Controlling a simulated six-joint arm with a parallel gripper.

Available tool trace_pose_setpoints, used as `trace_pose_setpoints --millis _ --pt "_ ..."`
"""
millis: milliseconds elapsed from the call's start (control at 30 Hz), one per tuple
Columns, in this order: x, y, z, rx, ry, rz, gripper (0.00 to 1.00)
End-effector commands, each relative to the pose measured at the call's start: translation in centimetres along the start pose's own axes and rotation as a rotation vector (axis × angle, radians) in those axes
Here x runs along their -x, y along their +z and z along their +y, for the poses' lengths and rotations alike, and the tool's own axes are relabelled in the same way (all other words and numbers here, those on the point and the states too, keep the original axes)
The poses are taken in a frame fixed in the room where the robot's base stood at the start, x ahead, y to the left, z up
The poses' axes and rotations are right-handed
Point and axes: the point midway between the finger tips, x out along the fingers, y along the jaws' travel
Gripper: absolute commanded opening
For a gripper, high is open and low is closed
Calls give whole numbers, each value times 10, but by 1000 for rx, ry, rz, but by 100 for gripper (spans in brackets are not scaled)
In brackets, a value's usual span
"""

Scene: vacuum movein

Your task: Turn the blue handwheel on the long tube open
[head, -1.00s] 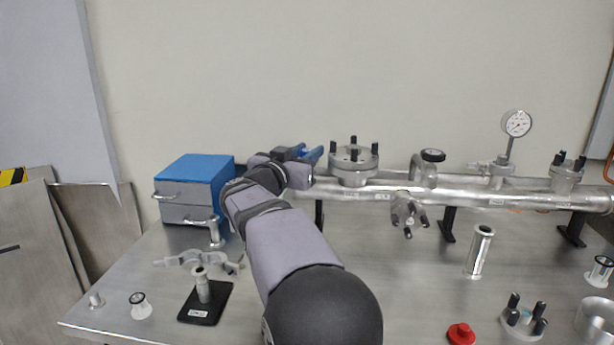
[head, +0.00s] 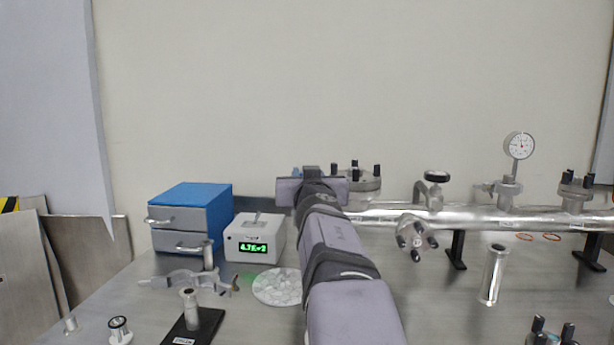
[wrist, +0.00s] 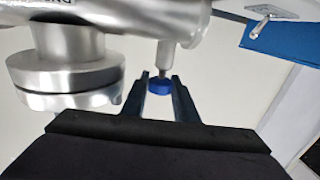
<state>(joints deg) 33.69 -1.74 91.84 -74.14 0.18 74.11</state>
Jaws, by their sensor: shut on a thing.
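The blue handwheel (wrist: 160,88) shows in the wrist view at the end of a short metal stem on the long tube (wrist: 115,22). My gripper (wrist: 159,78) is shut on the handwheel, with one dark finger on each side of it. In the head view my gripper (head: 312,186) is at the left end of the long tube (head: 470,219).
A flanged port (head: 364,182) stands close to the right of my gripper. A black-knobbed elbow (head: 434,190) and a gauge (head: 519,146) are farther right. A grey box with a green display (head: 254,238) and a blue-topped drawer unit (head: 190,218) stand left.

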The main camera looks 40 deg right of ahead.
Motion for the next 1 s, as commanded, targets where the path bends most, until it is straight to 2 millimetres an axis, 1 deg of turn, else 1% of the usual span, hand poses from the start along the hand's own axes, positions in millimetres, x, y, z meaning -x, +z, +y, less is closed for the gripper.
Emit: trace_pose_setpoints --millis 33,200,400,900,933,967,1000 --pt "-2 2 3 0 -22 -14 4" --pt "-2 1 2 1 -105 -12 4" --pt "-1 3 1 1 -160 -8 4" --pt "0 4 0 -1 -177 -4 4" --pt "0 5 0 -1 -177 -4 29" --pt "0 4 0 -1 -177 -4 35" --pt "0 4 0 0 -177 -4 35"
